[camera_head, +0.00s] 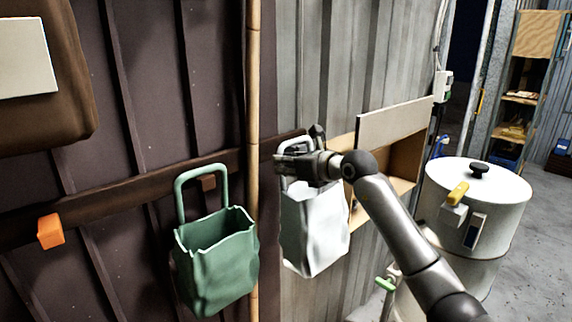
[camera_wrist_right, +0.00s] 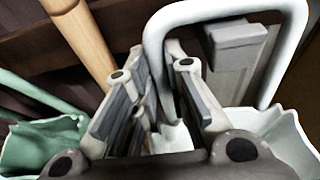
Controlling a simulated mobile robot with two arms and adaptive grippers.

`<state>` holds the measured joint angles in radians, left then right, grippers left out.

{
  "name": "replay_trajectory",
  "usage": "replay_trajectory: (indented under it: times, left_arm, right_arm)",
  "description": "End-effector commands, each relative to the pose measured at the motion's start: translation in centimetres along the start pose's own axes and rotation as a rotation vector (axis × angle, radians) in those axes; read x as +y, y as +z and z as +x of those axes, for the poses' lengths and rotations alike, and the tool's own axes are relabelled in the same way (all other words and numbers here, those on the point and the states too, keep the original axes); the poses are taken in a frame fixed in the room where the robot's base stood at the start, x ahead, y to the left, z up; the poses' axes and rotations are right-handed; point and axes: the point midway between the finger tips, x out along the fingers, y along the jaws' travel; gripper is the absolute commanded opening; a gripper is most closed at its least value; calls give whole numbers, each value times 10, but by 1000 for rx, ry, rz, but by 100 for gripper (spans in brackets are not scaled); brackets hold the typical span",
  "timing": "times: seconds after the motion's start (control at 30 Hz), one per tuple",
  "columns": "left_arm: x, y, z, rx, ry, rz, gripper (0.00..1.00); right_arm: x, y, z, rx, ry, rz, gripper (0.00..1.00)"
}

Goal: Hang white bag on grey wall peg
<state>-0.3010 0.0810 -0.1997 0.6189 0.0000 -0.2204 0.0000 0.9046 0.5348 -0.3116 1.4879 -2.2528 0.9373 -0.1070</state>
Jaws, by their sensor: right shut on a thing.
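The white bag (camera_head: 315,232) hangs upright at the wall, just right of the bamboo pole. My right gripper (camera_head: 296,165) is shut on the bag's handle, above its opening. In the right wrist view the fingers (camera_wrist_right: 160,100) grip the left side of the white handle (camera_wrist_right: 152,50). The grey peg (camera_wrist_right: 238,38) shows inside the handle loop there; whether the handle rests on it or is only in front of it I cannot tell. In the head view the gripper covers the peg. My left gripper is not in view.
A green bag (camera_head: 217,255) hangs by its handle at a brown peg (camera_head: 208,182), left of the bamboo pole (camera_head: 253,90). An orange peg (camera_head: 50,231) is further left on the rail. A wooden wall box (camera_head: 400,125) and a white drum (camera_head: 480,190) stand to the right.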

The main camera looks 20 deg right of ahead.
Motion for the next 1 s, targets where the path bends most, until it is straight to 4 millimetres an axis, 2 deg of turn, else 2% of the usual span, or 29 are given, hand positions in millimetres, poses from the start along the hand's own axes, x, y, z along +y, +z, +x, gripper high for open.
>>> replay_trajectory:
  times: [0.3, 0.33, 0.5, 0.83, 1.0]
  left_arm:
    - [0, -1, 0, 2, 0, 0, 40]
    - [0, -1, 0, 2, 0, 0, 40]
    - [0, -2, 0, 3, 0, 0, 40]
    - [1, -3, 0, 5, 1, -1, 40]
    - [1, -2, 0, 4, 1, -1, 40]
  right_arm:
    - [0, 1, 0, -1, -1, -1, 0]
    - [0, 1, 0, -1, 0, -1, 16]
    - [0, 1, 0, -1, 0, -1, 38]
    - [-1, 0, -1, 1, -1, 0, 39]
    - [-1, 0, -12, 1, -2, 0, 39]
